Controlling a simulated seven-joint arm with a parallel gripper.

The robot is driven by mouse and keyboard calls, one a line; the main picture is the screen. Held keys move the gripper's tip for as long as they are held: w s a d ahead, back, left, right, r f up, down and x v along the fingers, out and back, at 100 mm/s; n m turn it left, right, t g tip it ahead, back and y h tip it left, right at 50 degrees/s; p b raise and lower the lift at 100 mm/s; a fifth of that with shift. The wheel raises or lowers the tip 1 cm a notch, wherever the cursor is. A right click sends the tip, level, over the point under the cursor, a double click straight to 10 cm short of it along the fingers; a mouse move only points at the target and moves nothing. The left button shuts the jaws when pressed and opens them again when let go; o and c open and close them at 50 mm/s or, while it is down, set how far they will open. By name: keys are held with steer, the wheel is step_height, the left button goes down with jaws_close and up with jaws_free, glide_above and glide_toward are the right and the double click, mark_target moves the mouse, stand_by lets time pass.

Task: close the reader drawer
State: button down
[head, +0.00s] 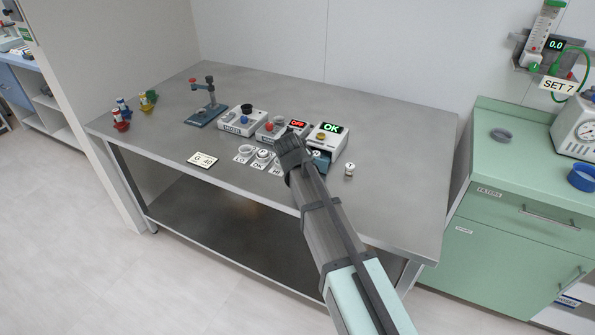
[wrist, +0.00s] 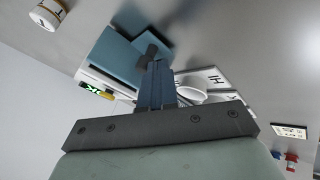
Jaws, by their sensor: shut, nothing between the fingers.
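The reader (head: 328,137) is a white box with a green lit OK screen, at the right end of the row of devices on the bench. Its blue drawer (head: 320,157) shows low at the front, partly hidden by my arm. In the wrist view the blue drawer (wrist: 152,22) appears to stick out from the blue front of the reader (wrist: 114,52). My gripper (head: 291,142) is just left of the reader in the head view. In the wrist view my gripper (wrist: 156,65) is shut and empty, its fingertips close to the drawer; contact cannot be told.
White cups on labelled cards, one marked HI (wrist: 213,78), stand beside the gripper. A device with a red OFF screen (head: 298,124) is left of the reader. The bench front (head: 240,185) is mostly clear.

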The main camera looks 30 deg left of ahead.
steer(key=w, duration=0.6)
steer(key=shift+a, duration=0.1)
steer(key=shift+w, duration=0.2)
steer(key=shift+r, duration=0.1)
